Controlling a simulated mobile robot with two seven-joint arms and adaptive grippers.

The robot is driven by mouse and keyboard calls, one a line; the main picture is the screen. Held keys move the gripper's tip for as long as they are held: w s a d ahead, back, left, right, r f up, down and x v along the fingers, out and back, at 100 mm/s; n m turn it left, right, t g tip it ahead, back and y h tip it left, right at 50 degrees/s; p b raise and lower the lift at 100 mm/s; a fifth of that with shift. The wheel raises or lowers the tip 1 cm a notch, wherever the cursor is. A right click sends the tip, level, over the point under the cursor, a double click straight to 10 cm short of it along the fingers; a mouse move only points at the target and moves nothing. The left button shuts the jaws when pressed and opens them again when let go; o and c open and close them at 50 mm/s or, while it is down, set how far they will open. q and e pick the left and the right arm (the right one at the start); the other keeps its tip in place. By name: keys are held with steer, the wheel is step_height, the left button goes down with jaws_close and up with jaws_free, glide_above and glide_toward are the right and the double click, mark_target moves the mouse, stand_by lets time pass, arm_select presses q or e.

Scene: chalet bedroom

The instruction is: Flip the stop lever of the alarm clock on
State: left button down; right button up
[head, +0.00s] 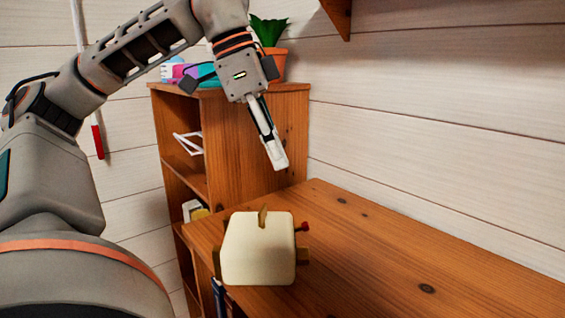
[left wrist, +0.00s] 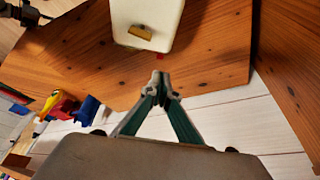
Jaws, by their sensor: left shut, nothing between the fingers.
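The alarm clock (head: 258,255) is a rounded cream block on the wooden desk, with a flat wooden piece (head: 262,216) on top and wooden pieces at its sides. A small red-tipped lever (head: 303,227) sticks out from its right side. My left gripper (head: 279,163) is shut and empty, pointing down above and behind the clock, apart from it. In the left wrist view, the closed fingertips (left wrist: 160,78) are below the clock (left wrist: 148,20), and a bit of red (left wrist: 158,56) shows between them. My right gripper is out of view.
The wooden desk (head: 410,270) is clear to the right of the clock. A wooden shelf unit (head: 285,110) stands behind, with a potted plant (head: 272,50) on top. A white plank wall (head: 430,120) borders the desk. Colourful items (left wrist: 65,108) show at left in the wrist view.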

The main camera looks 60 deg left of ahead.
arm_select(q)
steer(key=b, duration=0.2)
glide_toward(304, 222)
steer(key=x, duration=0.5)
steer(key=shift+d+f, duration=0.15)
steer(key=shift+f, duration=0.05)
steer(key=shift+w+d+f+b, duration=0.1)
steer(key=shift+w+f+b, duration=0.2)
steer(key=shift+f, duration=0.35)
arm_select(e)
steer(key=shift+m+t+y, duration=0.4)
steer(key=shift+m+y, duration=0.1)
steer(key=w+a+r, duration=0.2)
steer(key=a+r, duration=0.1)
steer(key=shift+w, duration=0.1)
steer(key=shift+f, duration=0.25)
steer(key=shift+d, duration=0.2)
